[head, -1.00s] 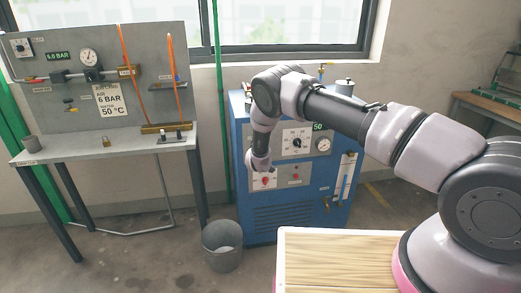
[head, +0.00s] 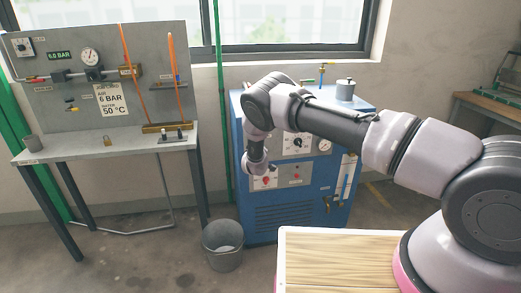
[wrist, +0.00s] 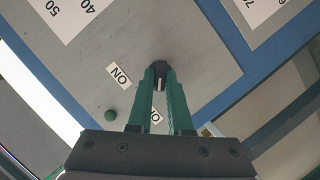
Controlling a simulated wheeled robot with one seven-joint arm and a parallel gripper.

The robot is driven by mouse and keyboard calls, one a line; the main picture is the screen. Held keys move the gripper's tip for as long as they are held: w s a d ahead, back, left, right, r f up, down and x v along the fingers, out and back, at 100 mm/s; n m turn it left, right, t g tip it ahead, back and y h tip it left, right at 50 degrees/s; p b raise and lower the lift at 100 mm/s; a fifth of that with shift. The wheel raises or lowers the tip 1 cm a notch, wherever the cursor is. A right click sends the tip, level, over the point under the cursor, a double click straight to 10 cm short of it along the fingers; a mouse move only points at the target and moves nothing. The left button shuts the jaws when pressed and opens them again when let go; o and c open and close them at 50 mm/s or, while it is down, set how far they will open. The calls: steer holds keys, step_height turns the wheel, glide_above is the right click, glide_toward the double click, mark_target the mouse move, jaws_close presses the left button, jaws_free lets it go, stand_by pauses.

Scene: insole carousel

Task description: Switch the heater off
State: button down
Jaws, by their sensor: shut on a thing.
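The heater is a blue cabinet (head: 290,218) under the window. In the wrist view, the two green fingers of my gripper (wrist: 161,78) are shut on a small black knob (wrist: 160,69) on its grey front panel. The knob has a white mark, which points down the picture between the fingers. An ON label (wrist: 120,75) is left of the knob. Another label (wrist: 155,115), partly hidden by the fingers, shows an O. A green round lamp (wrist: 110,115) is at lower left. In the head view, my wrist hides the fingers and the knob.
A grey bucket (head: 223,257) stands on the floor at the cabinet's left front. A bench with a gauge board (head: 100,70) is at left. A wooden top (head: 330,262) lies in front.

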steer(key=c, duration=0.8)
jaws_free()
steer(key=shift+c, duration=0.2)
steer(key=v, duration=1)
steer(key=shift+s+r, duration=0.15)
steer(key=shift+s, duration=0.2)
